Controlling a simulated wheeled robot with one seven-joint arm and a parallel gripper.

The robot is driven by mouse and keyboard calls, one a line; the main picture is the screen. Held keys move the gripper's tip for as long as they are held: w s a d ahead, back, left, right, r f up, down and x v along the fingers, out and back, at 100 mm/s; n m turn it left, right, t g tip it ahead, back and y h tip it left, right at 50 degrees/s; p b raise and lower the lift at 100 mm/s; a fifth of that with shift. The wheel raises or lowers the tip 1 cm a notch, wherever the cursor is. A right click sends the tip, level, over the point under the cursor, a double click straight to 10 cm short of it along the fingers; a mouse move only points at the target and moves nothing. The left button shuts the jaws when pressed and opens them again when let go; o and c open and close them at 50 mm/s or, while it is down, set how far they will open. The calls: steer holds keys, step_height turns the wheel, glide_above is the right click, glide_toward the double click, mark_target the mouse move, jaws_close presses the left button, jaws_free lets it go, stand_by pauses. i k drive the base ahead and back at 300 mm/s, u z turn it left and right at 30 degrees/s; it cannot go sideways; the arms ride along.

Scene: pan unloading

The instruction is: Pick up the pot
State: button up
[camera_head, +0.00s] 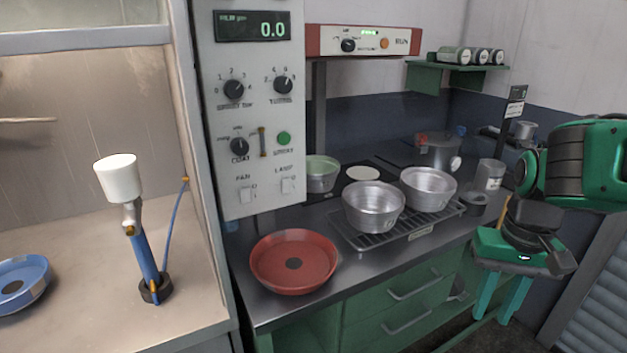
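Two silver metal pots stand side by side on a wire rack (348,236) on the counter; one is the nearer pot (373,210) and the other the farther pot (428,190). A pale green pot (322,176) stands behind them to the left. I cannot tell which one the task means. My gripper (495,312) hangs at the right, pointing down, in front of the counter. Its two teal fingers are apart, with nothing seen between them. It is to the right of the rack, touching no pot.
A red round pan (294,262) lies at the counter's front left. Metal cups (489,175) stand near the right end. A control panel (255,105) rises at the left. Beyond it are a blue pan (22,281) and a white-topped stand (120,178). Green drawers (400,308) are below the counter.

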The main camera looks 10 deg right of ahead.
mark_target(321, 171)
steer(key=u, duration=2.6)
steer(key=k, duration=1.05)
steer(key=z, duration=2.1)
steer(key=i, duration=0.7)
steer(key=z, duration=0.1)
